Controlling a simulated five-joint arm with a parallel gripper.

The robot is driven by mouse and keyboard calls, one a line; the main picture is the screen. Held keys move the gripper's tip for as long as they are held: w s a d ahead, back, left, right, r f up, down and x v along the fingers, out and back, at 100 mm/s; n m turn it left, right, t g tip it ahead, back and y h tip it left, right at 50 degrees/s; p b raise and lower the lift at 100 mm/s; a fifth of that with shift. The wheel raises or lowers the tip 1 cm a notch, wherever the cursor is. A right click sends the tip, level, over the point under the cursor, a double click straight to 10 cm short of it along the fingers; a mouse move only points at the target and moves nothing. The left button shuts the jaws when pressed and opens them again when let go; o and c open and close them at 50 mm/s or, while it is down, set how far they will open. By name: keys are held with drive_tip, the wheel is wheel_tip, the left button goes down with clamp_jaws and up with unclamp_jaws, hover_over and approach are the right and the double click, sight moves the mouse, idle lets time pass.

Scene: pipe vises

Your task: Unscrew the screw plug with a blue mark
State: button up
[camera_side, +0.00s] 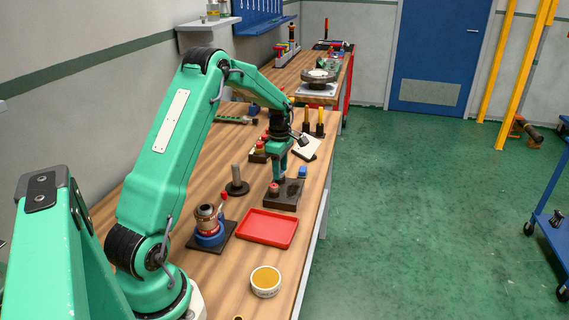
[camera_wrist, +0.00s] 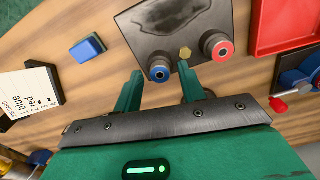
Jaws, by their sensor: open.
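The screw plug with a blue mark (camera_wrist: 159,71) is a dark round knob with a blue ring, standing at the edge of a dark base plate (camera_wrist: 178,18). My gripper (camera_wrist: 160,68) is open, with one finger on each side of the blue plug and visible gaps to it. A second plug with a red mark (camera_wrist: 217,46) stands to the right on the same plate, close to my right finger. A small brass hex piece (camera_wrist: 185,53) lies between the plugs. In the side view my gripper (camera_side: 280,178) hangs over the base plate (camera_side: 287,204); the blue plug is hidden there.
A red tray (camera_side: 267,240) lies in front of the plate. A blue-based vise (camera_side: 210,238) and a dark upright post (camera_side: 237,176) stand nearby.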

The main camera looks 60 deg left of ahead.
drive_tip(key=shift+m, duration=1)
drive_tip(key=shift+m, duration=1.1)
drive_tip(key=m, duration=0.3)
drive_tip(key=shift+m, duration=0.4)
drive_tip(key=m, duration=0.4)
drive_tip(key=shift+m, duration=2.1)
